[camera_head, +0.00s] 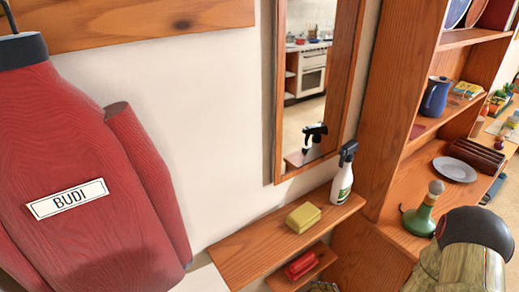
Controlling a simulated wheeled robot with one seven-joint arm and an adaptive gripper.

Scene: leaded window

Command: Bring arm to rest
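My gripper is not in view in the head view. A rounded shape (472,245), dark on top and tan below, stands at the lower right edge, cut off by the frame. It may be part of my arm, but I cannot tell for sure. No gripper fingers show, so whether the gripper holds anything is hidden.
A red jacket-like form (75,150) with a BUDI tag hangs at left. A wooden shelf (245,245) bears a yellow sponge (303,217) and a spray bottle (343,175) below a mirror (308,75). A green flask (422,215), grey plate (455,169) and blue jug (436,97) stand in the right shelving.

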